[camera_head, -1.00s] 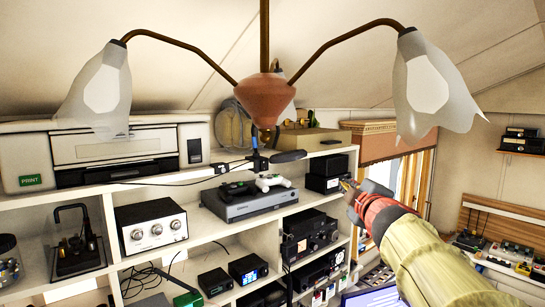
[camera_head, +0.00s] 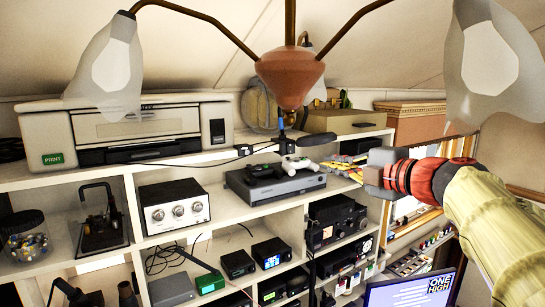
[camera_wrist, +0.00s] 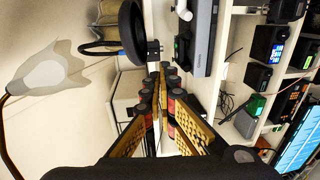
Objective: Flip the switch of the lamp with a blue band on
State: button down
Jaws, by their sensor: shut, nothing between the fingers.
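A slim dark lamp with a blue band (camera_head: 282,119) stands around the shelf's top edge, partly hidden by the hanging light. A small black box (camera_head: 245,150) sits on a cable to its left; I cannot tell whether this is the switch, or whether it is on. My gripper (camera_head: 338,165) reaches in from the right, shut and empty, in front of the shelf by the right end of a game console. In the wrist view, the fingers of my gripper (camera_wrist: 160,78) are together at the tips, and a black curved object (camera_wrist: 131,32) lies beyond them.
A hanging light (camera_head: 290,75) with pale glass shades (camera_head: 490,62) fills the upper space above my arm. The shelf holds a grey console (camera_head: 275,188) with a white controller (camera_head: 298,164), an amplifier (camera_head: 174,206) and a printer (camera_head: 135,135). A monitor (camera_head: 412,290) stands low at right.

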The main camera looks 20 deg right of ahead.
jog(key=p, duration=0.3)
send_near(290, 148)
jog(key=w+a+f, duration=0.1)
jog(key=w+f, duration=0.2)
jog(key=w, duration=0.3)
jog(key=shift+w+r, duration=0.1)
jog(key=shift+w, duration=0.15)
jog(key=b, duration=0.3)
jog(key=shift+w+a+t, duration=0.1)
jog(key=shift+w+t, duration=0.2)
jog(key=shift+t, duration=0.1)
